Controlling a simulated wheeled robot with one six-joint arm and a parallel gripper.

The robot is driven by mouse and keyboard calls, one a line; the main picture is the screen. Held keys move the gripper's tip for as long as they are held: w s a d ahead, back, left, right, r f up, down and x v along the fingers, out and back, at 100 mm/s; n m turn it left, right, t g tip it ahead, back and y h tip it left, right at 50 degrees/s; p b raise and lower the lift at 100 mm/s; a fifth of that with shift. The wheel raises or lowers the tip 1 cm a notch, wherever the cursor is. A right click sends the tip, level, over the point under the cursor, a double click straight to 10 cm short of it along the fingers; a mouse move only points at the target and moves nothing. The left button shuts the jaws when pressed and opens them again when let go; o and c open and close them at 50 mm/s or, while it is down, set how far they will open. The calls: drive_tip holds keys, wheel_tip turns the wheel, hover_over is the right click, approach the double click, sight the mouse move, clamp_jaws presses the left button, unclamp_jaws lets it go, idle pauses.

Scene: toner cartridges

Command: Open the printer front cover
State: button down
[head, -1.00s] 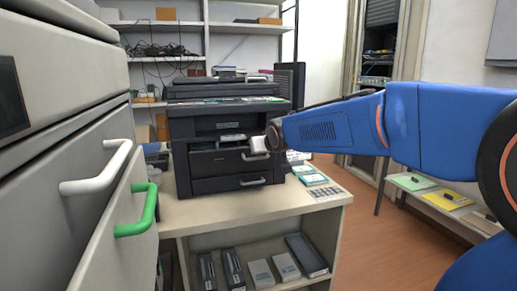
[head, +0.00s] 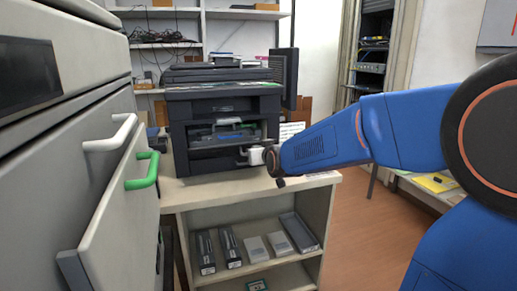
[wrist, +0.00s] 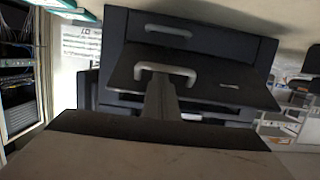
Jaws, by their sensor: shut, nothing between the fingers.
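The dark printer (head: 180,145) stands on the cabinet top. Its front cover (head: 205,153) is tilted outward, and an opening (head: 225,132) with parts inside shows above it. In the wrist view the cover (wrist: 225,87) appears as a slanted dark panel with a pale handle (wrist: 165,69). My gripper (head: 246,156) is shut and empty at the cover, by its right side in the head view. In the wrist view my gripper (wrist: 160,84) is at the cover handle; I cannot tell whether they touch.
A grey cabinet with a white handle (head: 110,134) and a green handle (head: 143,171) stands close on the left. Boxes and cartridges (head: 255,249) lie on the shelf below the printer. Open floor (head: 360,235) is at the right.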

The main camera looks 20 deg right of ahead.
drive_tip(key=f, duration=0.2)
drive_tip(key=s+f, duration=0.1)
drive_tip(key=f, duration=0.2)
drive_tip(key=shift+s+d+f, duration=0.15)
drive_tip(key=shift+s+f, duration=0.15)
drive_tip(key=shift+f, duration=0.95)
